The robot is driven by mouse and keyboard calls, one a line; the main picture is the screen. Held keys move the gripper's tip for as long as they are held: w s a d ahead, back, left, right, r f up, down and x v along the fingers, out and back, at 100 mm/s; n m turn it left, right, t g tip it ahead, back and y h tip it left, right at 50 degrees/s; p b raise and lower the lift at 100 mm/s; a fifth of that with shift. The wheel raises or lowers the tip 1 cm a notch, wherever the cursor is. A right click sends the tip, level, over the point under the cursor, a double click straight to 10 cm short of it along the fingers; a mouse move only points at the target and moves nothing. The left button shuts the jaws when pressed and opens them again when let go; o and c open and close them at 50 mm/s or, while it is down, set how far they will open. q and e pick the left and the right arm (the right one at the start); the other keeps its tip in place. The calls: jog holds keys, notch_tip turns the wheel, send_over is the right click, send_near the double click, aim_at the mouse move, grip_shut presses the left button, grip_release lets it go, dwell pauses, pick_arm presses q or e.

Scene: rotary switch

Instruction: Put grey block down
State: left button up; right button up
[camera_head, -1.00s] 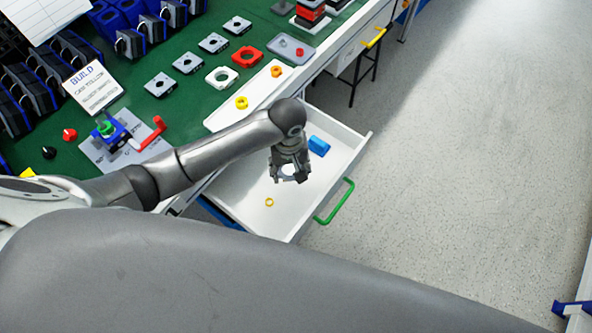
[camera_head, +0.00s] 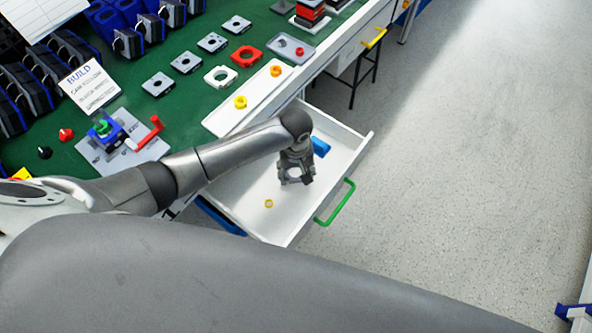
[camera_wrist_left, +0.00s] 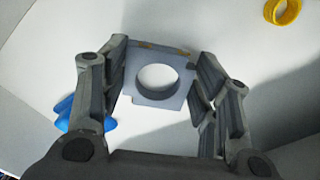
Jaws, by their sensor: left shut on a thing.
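A grey block (camera_wrist_left: 184,83), a square plate with a round hole, is held between the fingers of my left gripper (camera_wrist_left: 160,80) in the left wrist view. In the head view my left gripper (camera_head: 296,178) is over the open white drawer (camera_head: 240,208), shut on the block. I cannot tell whether the block touches the drawer floor. My right gripper is not in view.
A blue part (camera_head: 320,147) lies in the drawer beside the gripper. A yellow ring (camera_head: 269,203) lies nearer the drawer's front left. The drawer has a green handle (camera_head: 336,202). The green bench (camera_head: 120,180) holds plates, knobs and a fixture.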

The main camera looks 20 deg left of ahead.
aim_at(296, 177)
pick_arm(q)
jog(key=o, duration=1)
jog(key=shift+c, duration=0.2)
notch_tip(296, 177, up, 12)
jog(key=p, duration=0.1)
jog(key=shift+p, duration=0.4)
